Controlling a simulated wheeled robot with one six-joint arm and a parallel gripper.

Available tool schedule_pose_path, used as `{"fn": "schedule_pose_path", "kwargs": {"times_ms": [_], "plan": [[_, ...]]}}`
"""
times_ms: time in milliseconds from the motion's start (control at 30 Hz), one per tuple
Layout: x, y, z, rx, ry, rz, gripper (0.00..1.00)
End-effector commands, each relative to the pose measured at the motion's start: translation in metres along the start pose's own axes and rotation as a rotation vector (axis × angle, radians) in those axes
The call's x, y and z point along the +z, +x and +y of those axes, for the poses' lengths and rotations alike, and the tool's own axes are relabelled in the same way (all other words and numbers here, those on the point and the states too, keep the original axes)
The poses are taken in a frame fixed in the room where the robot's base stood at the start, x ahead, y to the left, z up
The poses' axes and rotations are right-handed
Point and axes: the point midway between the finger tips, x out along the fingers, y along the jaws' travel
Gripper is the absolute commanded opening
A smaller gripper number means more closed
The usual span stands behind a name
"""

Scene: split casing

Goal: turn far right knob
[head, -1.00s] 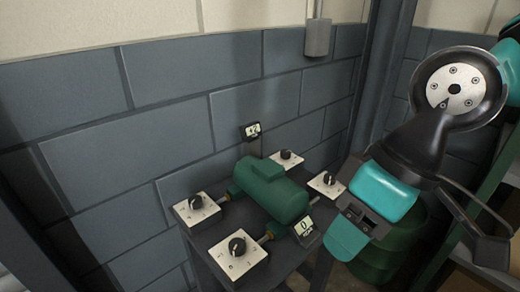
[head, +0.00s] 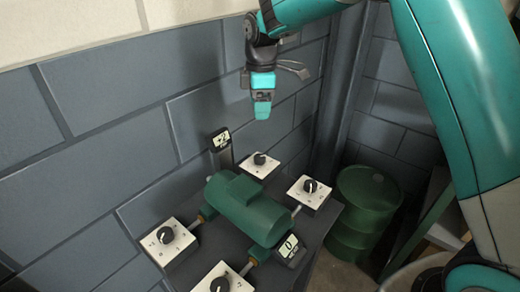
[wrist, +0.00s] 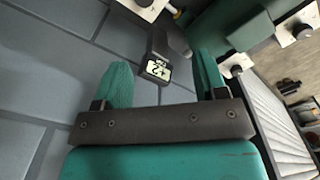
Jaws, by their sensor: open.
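The far right knob (head: 260,158) is a black dial with a pointer on a white plate, beyond the green casing (head: 240,208) and near the wall. My gripper (head: 262,108) hangs in the air above this knob, pointing down, apart from it. In the wrist view my gripper (wrist: 162,62) shows two separated green fingers with nothing held between them. A small display (wrist: 157,68) appears between the fingers, well beyond them. White plates show at the top and right of the wrist view; which one is the far right knob's I cannot tell.
Other knobs are at the near right (head: 310,186), far left (head: 165,235) and near left (head: 220,285). One display (head: 220,139) stands on a post by the wall; another (head: 289,245) reads 0. A green drum (head: 364,208) stands right of the table.

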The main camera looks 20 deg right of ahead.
Motion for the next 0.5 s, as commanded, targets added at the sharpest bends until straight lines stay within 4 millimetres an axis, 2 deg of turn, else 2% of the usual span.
{"fn": "schedule_pose_path", "kwargs": {"times_ms": [33, 167, 367, 500], "plan": [[0.001, 0.006, 0.012, -0.003, -0.029, -0.011, 0.66], [0.004, 0.017, 0.028, -0.006, -0.08, -0.027, 0.66], [0.007, 0.039, 0.03, -0.01, -0.089, -0.031, 0.66], [0.008, 0.068, 0.029, -0.011, -0.087, -0.031, 0.66]]}}
